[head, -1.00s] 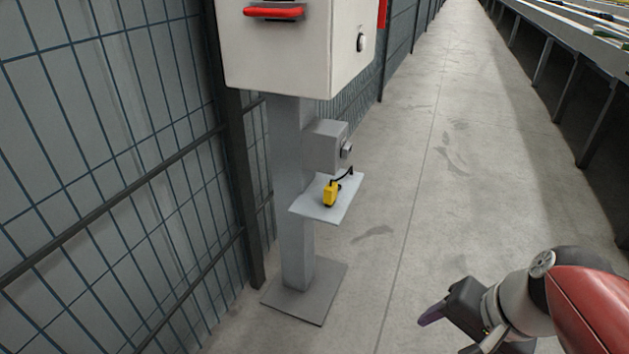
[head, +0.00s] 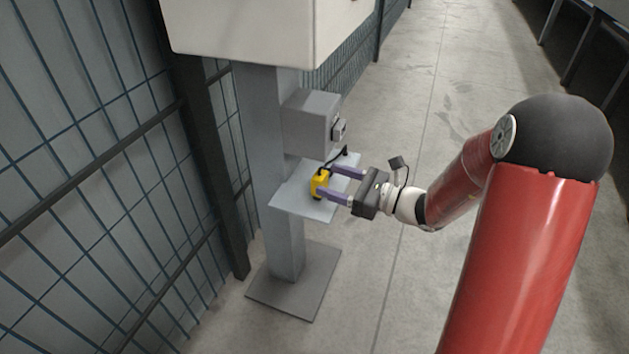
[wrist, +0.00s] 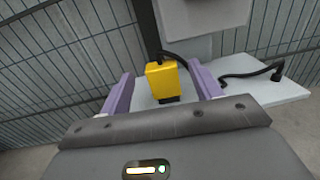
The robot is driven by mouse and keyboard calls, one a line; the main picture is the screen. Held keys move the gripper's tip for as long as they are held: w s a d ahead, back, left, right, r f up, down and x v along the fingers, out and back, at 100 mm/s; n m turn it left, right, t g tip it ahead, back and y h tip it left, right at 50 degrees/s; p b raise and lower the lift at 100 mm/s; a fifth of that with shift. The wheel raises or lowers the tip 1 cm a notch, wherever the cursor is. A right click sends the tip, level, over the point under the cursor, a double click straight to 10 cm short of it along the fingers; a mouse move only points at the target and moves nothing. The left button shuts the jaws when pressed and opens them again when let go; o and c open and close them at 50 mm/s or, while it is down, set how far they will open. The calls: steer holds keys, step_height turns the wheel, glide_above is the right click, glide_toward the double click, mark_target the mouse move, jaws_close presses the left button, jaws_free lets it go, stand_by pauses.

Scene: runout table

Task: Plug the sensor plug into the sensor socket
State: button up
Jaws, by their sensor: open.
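The sensor plug (head: 319,184) is a yellow block with a dark end and a black cable, resting on a small grey shelf (head: 290,203). It also shows in the wrist view (wrist: 166,80). My gripper (head: 338,184) is open, its two purple fingers reaching in over the shelf. In the wrist view (wrist: 163,90) the plug stands between the fingers, with a gap on each side. The sensor socket (head: 339,130) appears to be the round-ended fitting on the side of a grey box (head: 309,122) above the shelf. Its opening is not clearly seen.
A grey post (head: 285,235) on a floor plate (head: 295,285) carries the shelf, the box and a large pale cabinet (head: 240,35). A mesh fence (head: 80,180) runs along the left. The black cable (wrist: 245,73) lies over the shelf's right side. Open floor lies to the right.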

mark_target(314, 176)
steer(key=x, duration=0.6)
steer(key=shift+d+f, duration=0.1)
steer(key=shift+f, duration=0.15)
steer(key=c, duration=1.1)
